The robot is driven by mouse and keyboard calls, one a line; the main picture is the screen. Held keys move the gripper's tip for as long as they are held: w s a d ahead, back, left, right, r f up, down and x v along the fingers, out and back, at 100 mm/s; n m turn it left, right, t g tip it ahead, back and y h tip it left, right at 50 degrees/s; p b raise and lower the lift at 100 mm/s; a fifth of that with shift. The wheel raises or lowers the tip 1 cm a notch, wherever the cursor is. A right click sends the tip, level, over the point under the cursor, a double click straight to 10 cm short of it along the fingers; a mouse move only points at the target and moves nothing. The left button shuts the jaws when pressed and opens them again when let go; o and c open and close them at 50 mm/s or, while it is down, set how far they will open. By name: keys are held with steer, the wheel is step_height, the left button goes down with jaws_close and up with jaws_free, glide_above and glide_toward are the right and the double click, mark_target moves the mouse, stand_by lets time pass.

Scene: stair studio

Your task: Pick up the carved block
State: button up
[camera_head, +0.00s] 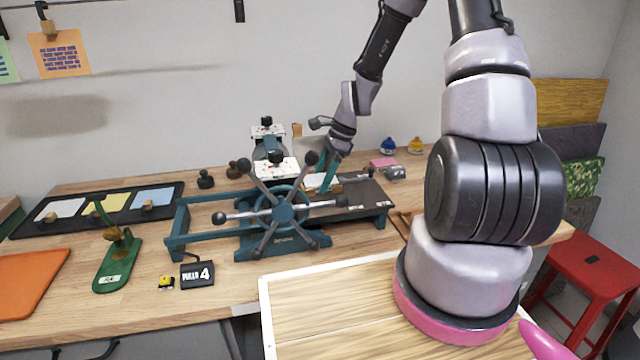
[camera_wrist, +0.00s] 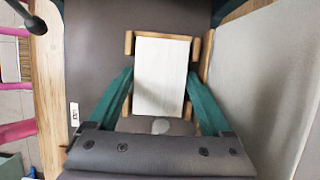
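The carved block looks like a pale flat rectangular slab (camera_wrist: 161,75) in the wrist view, lying in small wooden corner pieces (camera_wrist: 128,44) on a dark bed. No carving can be made out. My gripper (camera_wrist: 160,78) is over it, with its teal fingers spread on either side and the slab between them. The fingertips look close to the slab's long sides; I cannot tell if they touch. In the head view my gripper (camera_head: 326,184) points down at the press bed, and the slab (camera_head: 315,181) is partly hidden behind the fingers.
The teal press with its spoked wheel (camera_head: 284,211) stands left of my gripper. A green stand (camera_head: 118,265), a black tray of cards (camera_head: 60,222) and a "PULL 4" sign (camera_head: 197,275) are to the left. A red stool (camera_head: 598,262) stands at right.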

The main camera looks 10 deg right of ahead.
steer(key=c, duration=0.9)
steer(key=shift+r, duration=0.1)
